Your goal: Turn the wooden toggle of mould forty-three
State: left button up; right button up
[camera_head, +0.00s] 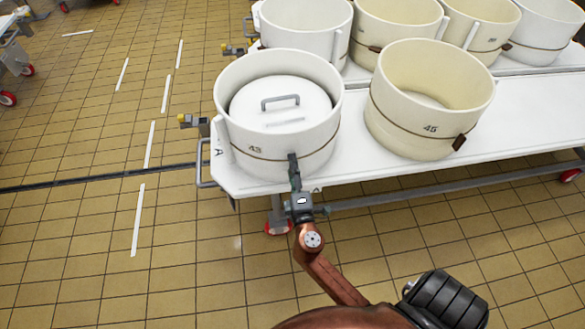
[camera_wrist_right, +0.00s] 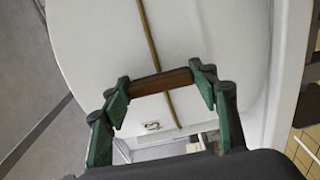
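Mould forty-three (camera_head: 240,133) is the white round tub at the front left corner of the table, marked 43, with a white lid (camera_head: 281,108) inside it. A thin brown band runs round its wall. My right gripper (camera_head: 293,170) is at the mould's front wall. In the right wrist view, the brown wooden toggle (camera_wrist_right: 160,84) lies crosswise over the band (camera_wrist_right: 150,40). The green-padded fingers of the right gripper (camera_wrist_right: 161,90) are at its two ends and appear shut on it. The head view hides this toggle behind the gripper. My left gripper is not in view.
Mould 45 (camera_head: 410,115), open and empty, stands to the right with its own toggle (camera_head: 459,143). More tubs (camera_head: 302,30) stand on a table behind. The white table (camera_head: 520,128) has bare top at the right. The tiled floor (camera_head: 90,150) is clear at the left.

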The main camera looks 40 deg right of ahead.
jog(key=o, duration=0.5)
jog(key=shift+c, duration=0.2)
jog(key=v, duration=1.2)
